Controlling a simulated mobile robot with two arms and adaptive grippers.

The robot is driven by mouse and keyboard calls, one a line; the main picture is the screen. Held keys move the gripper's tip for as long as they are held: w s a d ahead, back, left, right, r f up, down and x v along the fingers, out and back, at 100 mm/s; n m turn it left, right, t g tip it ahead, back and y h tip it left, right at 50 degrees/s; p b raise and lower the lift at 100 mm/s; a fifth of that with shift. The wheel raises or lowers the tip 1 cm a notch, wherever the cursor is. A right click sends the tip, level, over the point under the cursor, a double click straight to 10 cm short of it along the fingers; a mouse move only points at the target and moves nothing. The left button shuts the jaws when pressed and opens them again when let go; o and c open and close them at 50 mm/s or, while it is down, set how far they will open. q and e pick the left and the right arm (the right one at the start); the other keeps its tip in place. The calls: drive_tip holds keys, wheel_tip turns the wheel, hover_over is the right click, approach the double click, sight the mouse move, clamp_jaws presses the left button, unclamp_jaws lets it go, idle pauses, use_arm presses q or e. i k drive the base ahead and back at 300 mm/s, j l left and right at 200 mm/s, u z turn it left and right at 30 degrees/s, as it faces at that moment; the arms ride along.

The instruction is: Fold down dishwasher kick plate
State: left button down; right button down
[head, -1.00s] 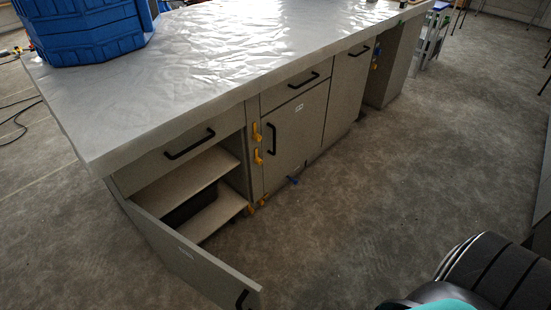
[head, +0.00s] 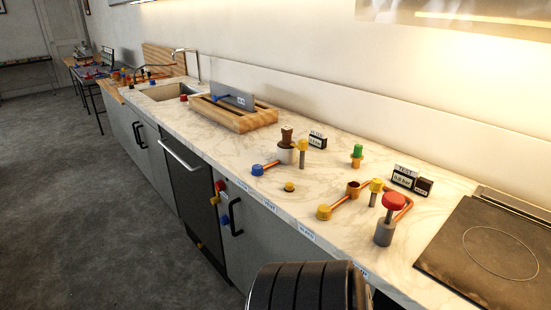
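A dishwasher-like unit with a dark front (head: 192,198) and a long silver bar handle (head: 181,156) is built in under the marble counter, left of centre in the head view. A dark strip (head: 207,258) runs low along its foot; I cannot clearly tell the kick plate's outline or whether it is folded. A small yellow piece (head: 200,246) shows near the bottom of the front. Neither of my grippers is in view. A black ribbed part of my own body covers the bottom centre.
The marble counter (head: 238,160) carries a wooden rack (head: 233,115), pipes and valves with coloured knobs, and small displays. A sink (head: 160,92) lies farther left and a dark cooktop (head: 490,250) at right. Grey floor (head: 90,210) left of the cabinets is clear.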

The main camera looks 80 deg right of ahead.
sight(223, 271)
drive_tip(key=z, duration=1.85)
drive_tip(key=i+j, duration=0.2)
drive_tip(key=i+l+z, duration=0.05)
drive_tip(key=i, duration=0.05)
